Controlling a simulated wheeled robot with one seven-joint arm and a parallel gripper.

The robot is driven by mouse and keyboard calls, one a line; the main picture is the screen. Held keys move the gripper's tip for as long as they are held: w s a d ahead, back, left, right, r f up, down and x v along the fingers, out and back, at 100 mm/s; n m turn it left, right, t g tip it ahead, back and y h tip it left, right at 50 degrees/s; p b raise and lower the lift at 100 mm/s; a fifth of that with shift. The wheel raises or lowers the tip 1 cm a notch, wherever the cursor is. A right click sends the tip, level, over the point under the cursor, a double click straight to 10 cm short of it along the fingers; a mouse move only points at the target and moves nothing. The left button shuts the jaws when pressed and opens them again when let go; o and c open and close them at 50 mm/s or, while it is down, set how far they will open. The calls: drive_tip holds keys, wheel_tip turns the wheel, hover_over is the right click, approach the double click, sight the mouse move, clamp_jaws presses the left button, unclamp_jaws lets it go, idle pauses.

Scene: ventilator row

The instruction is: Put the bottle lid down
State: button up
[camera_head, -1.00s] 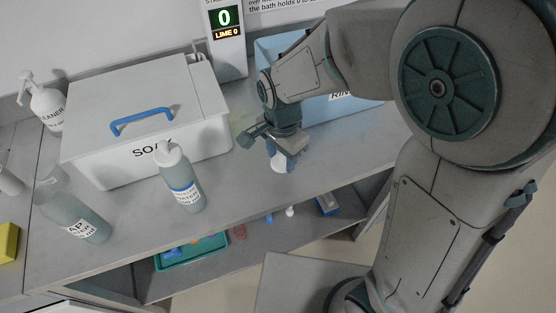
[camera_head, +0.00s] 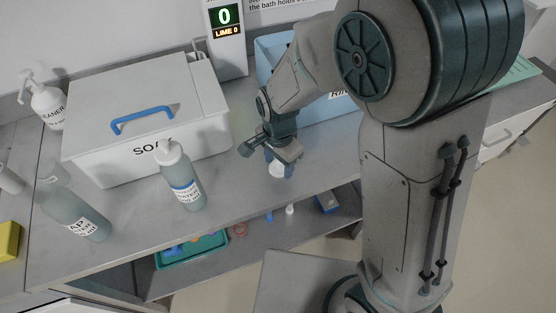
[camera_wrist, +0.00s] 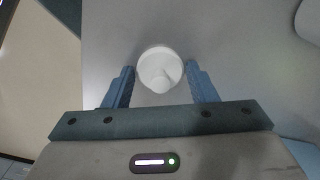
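The bottle lid (camera_head: 277,170) is a small white cap at my gripper, low over the counter in front of the blue bath. In the wrist view the round lid (camera_wrist: 160,70) sits between the tips of the two blue fingers, with a paler lobe on its face. My gripper (camera_wrist: 160,68) appears shut on the lid, a fingertip at each side. In the head view my gripper (camera_head: 278,165) points down and partly covers the lid. I cannot tell whether the lid touches the counter (camera_head: 240,190).
A white lidded box (camera_head: 90,160) with a blue handle stands left. A white-capped bottle (camera_head: 185,187) stands before it, another bottle (camera_head: 75,213) further left. The blue bath (camera_head: 330,107) is behind my gripper. A lower shelf holds a green tray (camera_head: 185,262). Counter between bottle and gripper is clear.

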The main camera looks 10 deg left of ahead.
sight(278, 162)
drive_tip(key=shift+o, duration=0.9)
drive_tip(key=shift+r, duration=0.1)
drive_tip(key=shift+r, duration=0.2)
wheel_tip(278, 162, up, 12)
drive_tip(key=s+d+r+n+t, duration=0.1)
drive_tip(key=s+d+r+n, duration=0.1)
drive_tip(key=d, duration=0.9)
drive_tip(key=s+d+r+n+t, duration=0.1)
drive_tip(key=s+d+n, duration=0.4)
drive_tip(key=d, duration=0.6)
drive_tip(key=shift+s+d+r+t, duration=0.25)
drive_tip(key=shift+s+r+t, duration=0.15)
drive_tip(key=shift+s+t, duration=0.15)
